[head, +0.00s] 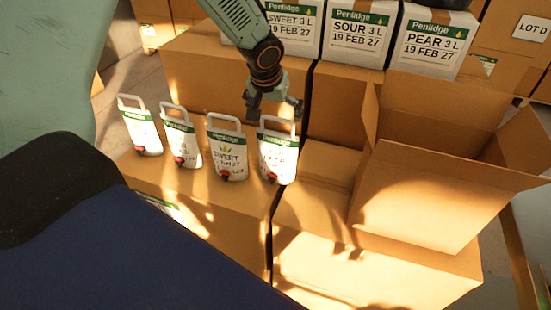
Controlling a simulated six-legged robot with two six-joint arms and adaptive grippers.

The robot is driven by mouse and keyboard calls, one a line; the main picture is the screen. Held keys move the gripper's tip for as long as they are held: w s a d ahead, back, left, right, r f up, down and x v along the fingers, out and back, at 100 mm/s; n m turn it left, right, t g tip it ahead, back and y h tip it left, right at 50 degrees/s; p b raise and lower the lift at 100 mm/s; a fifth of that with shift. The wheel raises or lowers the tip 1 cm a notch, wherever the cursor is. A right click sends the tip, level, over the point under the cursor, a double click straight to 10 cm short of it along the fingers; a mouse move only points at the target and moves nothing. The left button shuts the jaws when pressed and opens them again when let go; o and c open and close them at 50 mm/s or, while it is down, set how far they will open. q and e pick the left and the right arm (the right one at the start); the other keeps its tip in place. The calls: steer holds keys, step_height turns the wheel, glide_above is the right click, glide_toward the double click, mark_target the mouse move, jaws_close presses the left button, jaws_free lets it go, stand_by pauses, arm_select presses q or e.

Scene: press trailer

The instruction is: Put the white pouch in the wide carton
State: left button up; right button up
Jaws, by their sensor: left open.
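Several white pouches with green bands, red taps and loop handles stand upright in a row on a brown carton top. They are the far-left pouch (142,131), the second pouch (181,142), the third pouch (227,155) and the right-hand pouch (278,156). My left gripper (275,108) is open, at the handle of the right-hand pouch. I cannot tell whether its fingers are around the handle or just behind it. The wide carton (428,200) stands open at the right with its flaps up; part of its inside is hidden by its front wall. My right gripper is out of view.
White-labelled boxes, SWEET (293,28), SOUR (357,34) and PEAR (433,42), stand in a row at the back. A closed carton (365,275) lies under the open one. The open carton's raised left flap (371,105) stands between the pouches and its opening.

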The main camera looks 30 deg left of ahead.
mark_target(277, 120)
arm_select(q)
steer(key=x, duration=0.1)
steer(key=p+x, duration=0.1)
steer(key=x, duration=0.1)
steer(key=shift+s+d+f, duration=0.1)
steer(key=shift+d+f, duration=0.15)
steer(key=shift+w+a+f, duration=0.25)
steer(key=shift+a+f, duration=0.05)
steer(key=shift+f, duration=0.15)
steer(key=shift+s+d+r, duration=0.1)
steer(key=shift+d+r, duration=0.05)
steer(key=shift+d, duration=0.05)
steer(key=c, duration=0.4)
steer(key=shift+a, duration=0.1)
steer(key=c, duration=0.9)
steer(key=shift+w, duration=0.25)
steer(key=shift+c, duration=0.9)
